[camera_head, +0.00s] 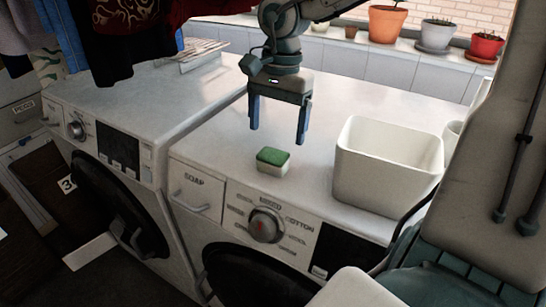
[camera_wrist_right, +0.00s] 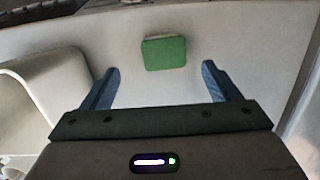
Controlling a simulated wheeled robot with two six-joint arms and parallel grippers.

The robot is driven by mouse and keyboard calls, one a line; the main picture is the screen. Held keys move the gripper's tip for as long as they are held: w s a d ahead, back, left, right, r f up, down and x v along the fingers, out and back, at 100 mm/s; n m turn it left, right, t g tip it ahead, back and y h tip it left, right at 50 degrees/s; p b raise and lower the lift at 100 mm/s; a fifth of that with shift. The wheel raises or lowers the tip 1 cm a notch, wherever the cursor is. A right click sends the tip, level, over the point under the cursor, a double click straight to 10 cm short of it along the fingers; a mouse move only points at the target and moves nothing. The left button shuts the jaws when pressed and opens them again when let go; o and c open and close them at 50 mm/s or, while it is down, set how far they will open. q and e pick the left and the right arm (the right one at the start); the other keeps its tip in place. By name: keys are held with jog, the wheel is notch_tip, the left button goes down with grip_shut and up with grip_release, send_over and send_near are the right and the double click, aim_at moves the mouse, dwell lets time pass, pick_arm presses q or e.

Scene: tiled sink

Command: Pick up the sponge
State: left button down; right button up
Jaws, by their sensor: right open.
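A small sponge (camera_head: 273,160), green on top and pale below, lies flat on the white washing machine top near its front edge. My right gripper (camera_head: 278,136) hangs above the machine, just behind and above the sponge, with its two blue fingers spread and nothing between them. In the right wrist view the sponge (camera_wrist_right: 164,53) shows its green face, ahead of the fingertips and centred between them, apart from both. The open gripper also shows there (camera_wrist_right: 161,75). My left gripper is not in view.
A white square bin (camera_head: 388,165) stands on the same machine, close to the right of the sponge. A second washing machine (camera_head: 130,90) is at the left. Hanging clothes (camera_head: 120,40) are at the upper left. Potted plants (camera_head: 386,22) line the ledge behind.

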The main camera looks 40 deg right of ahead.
aim_at(273, 155)
notch_tip(273, 155, down, 3)
jog(key=shift+a+r, duration=0.15)
jog(key=shift+w+a+f+p, duration=0.1)
jog(key=shift+a+f+p, duration=0.1)
jog(key=shift+f, duration=1.1)
jog(key=shift+w+a+f+p, duration=0.1)
jog(key=shift+f+p, duration=0.1)
jog(key=shift+f, duration=1.1)
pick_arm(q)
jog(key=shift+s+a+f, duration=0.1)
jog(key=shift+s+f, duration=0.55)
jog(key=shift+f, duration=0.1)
pick_arm(e)
jog(key=c, duration=1.1)
